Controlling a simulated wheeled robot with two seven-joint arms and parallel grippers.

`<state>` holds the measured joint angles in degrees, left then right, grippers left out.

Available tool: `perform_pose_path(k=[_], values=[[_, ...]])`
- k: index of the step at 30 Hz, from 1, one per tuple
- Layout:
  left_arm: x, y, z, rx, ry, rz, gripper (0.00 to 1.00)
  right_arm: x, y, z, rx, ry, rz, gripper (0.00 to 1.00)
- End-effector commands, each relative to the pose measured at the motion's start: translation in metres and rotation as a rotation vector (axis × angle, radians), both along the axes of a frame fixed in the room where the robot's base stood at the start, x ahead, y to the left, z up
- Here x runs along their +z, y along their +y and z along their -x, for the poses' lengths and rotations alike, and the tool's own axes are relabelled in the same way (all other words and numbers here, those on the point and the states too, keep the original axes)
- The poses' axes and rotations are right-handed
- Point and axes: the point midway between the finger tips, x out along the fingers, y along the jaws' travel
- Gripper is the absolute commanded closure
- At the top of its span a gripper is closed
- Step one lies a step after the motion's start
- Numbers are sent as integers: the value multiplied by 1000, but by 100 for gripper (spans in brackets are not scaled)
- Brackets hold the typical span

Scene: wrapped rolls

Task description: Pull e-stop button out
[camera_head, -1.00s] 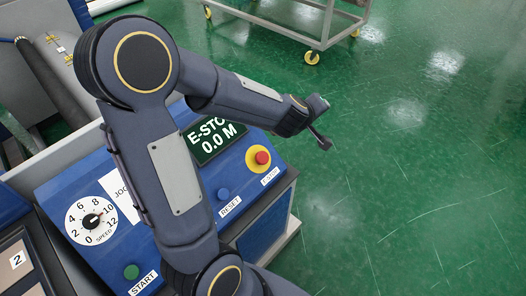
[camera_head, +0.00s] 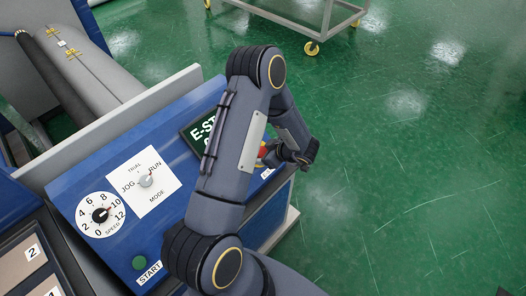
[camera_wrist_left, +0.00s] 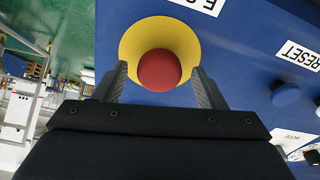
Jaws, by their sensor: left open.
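The e-stop is a red round button (camera_wrist_left: 158,69) on a yellow round base (camera_wrist_left: 130,42), set in the blue control panel (camera_wrist_left: 225,50). In the head view the red button (camera_head: 263,151) is mostly hidden behind my left arm and hand. My left gripper (camera_wrist_left: 160,78) is open, with one finger on each side of the red button, near the edge of the yellow base. No clear contact with the button shows. In the head view the left gripper (camera_head: 274,156) is over the right end of the panel. My right gripper is not in view.
A blue RESET button (camera_wrist_left: 286,95) is beside the e-stop. The panel also has a mode switch (camera_head: 145,180), a speed dial (camera_head: 100,214), a green START button (camera_head: 139,263) and a partly hidden display (camera_head: 200,133). Green floor (camera_head: 410,160) lies open to the right.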

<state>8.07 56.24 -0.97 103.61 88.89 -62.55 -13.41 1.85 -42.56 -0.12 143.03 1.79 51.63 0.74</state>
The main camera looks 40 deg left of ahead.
Motion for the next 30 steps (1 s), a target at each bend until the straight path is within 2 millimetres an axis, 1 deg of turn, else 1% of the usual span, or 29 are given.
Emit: perform_pose_path(k=[4, 13, 27, 30], values=[[-8, 9, 0, 0, 0, 1, 35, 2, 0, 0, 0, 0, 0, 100], [-10, 11, -1, -2, -2, 1, 35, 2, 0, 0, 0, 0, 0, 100], [-10, 10, -1, -2, -1, 1, 97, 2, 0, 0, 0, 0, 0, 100], [-8, 9, -1, -2, -2, 2, 98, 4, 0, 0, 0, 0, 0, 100]])
